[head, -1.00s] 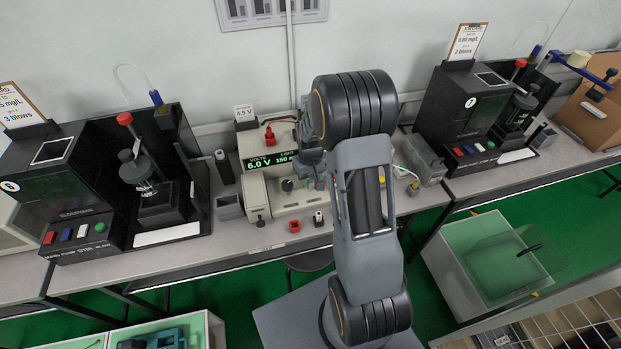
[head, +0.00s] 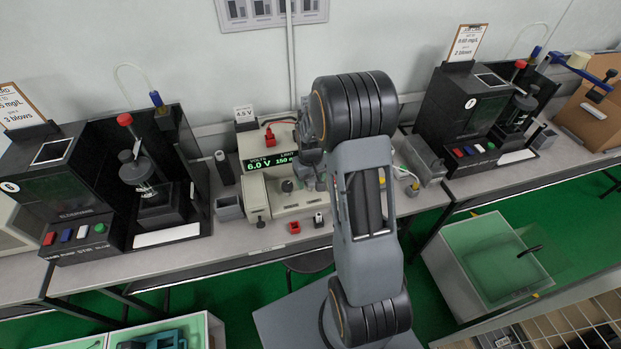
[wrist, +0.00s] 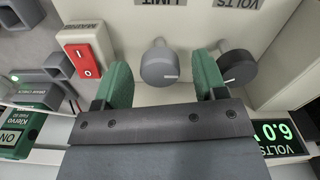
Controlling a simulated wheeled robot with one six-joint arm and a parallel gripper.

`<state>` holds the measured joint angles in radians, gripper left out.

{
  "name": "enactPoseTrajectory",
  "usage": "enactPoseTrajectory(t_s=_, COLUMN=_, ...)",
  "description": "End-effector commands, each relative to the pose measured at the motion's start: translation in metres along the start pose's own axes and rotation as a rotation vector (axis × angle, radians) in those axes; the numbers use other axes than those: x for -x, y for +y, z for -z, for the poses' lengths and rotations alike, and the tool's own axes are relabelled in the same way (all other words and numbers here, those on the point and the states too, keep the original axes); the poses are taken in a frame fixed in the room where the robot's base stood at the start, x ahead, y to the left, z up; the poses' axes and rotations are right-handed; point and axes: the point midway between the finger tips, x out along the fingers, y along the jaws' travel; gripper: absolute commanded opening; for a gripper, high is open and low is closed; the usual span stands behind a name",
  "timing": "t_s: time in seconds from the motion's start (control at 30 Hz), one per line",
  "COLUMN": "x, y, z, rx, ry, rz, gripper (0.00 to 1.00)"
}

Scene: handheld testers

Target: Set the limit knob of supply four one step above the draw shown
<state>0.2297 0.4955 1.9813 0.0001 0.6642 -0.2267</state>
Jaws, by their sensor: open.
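The cream power supply (head: 258,205) stands on the middle bench. Its green display (head: 268,162) reads 6.0 V and a limit that looks like 150, its end hidden by my arm. In the wrist view, turned upside down, the grey limit knob (wrist: 158,70) sits under the LIMIT label (wrist: 166,2), its light mark pointing right in the picture. The volts knob (wrist: 238,68) is beside it. My gripper (wrist: 161,80) is open, with one green finger on each side of the limit knob. I see gaps on both sides; depth is hard to judge. No supply number is readable.
A red mains switch (wrist: 85,62) is left of the fingers in the wrist view, near a green Klervo box (wrist: 15,130). A small red block (head: 294,227) lies in front.

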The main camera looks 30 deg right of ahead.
Motion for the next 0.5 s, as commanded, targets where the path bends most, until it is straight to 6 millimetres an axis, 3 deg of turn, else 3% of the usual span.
enactPoseTrajectory(t_s=0.23, x=0.015, y=0.0, z=0.001, rx=0.0, ry=0.003, rz=-0.001, gripper=0.65)
enactPoseTrajectory(t_s=0.5, x=0.069, y=0.0, z=0.001, rx=0.0, ry=0.006, rz=-0.001, gripper=0.65)
